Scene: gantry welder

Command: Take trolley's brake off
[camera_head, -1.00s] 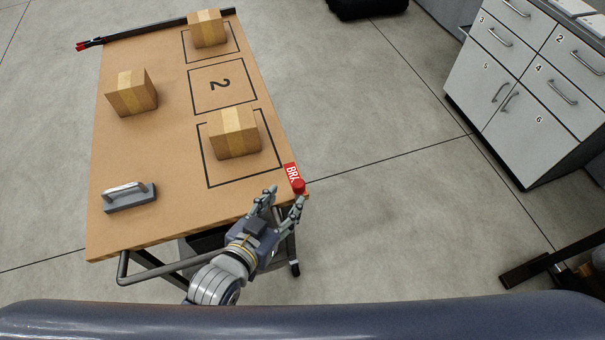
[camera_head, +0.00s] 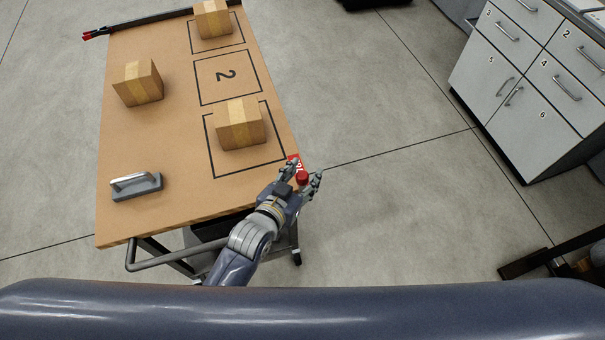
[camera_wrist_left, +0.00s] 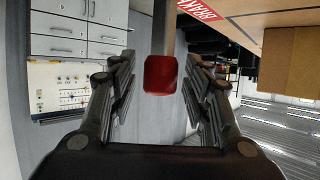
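The trolley (camera_head: 130,215) has a brown wooden top and a dark push handle (camera_head: 160,264) at its near edge. The red brake knob (camera_head: 302,177) is at the top's near right corner, beside a red label (camera_head: 293,160) partly hidden by my fingers. My left gripper (camera_head: 305,178) is open around the knob, one finger on either side. In the left wrist view the red knob (camera_wrist_left: 160,75) sits between the spread fingers, with gaps on both sides, and the label (camera_wrist_left: 200,9) shows above. My right gripper is not in view.
Several cardboard boxes (camera_head: 240,124) and a grey handled block (camera_head: 137,186) are on the trolley top. A white drawer cabinet (camera_head: 540,75) stands at the right. The floor between trolley and cabinet is clear.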

